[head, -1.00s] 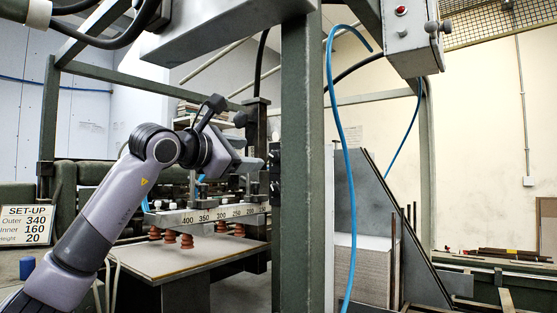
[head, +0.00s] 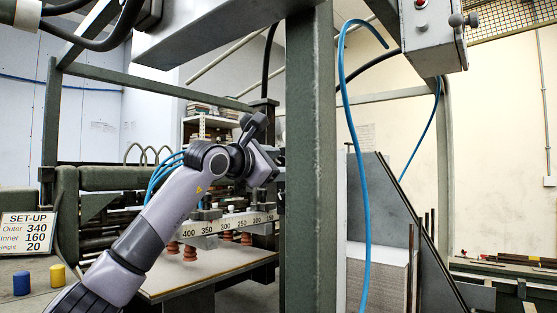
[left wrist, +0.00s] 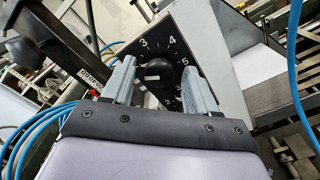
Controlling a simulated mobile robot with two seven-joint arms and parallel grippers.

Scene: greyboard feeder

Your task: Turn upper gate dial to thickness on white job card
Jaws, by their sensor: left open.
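A black dial plate (left wrist: 178,50) with white numerals, 3, 4 and 5 readable, fills the middle of the left wrist view. Its round black knob (left wrist: 158,74) carries a white mark; I cannot tell which number it points to. My left gripper (left wrist: 157,82) is open, with one finger on each side of the knob; contact cannot be told. In the head view my left gripper (head: 264,165) is beside the green post, its fingertips not clear. A white SET-UP card (head: 28,233) at the left reads Outer 340, Inner 160, Height 20; it shows no thickness line. My right gripper is not in view.
A thick green post (head: 310,160) stands close right of the gripper. A numbered rail (head: 225,225) with suckers hangs over a board (head: 170,275). Blue hoses (head: 345,110) hang nearby. Blue (head: 21,283) and yellow (head: 57,274) cylinders stand at lower left.

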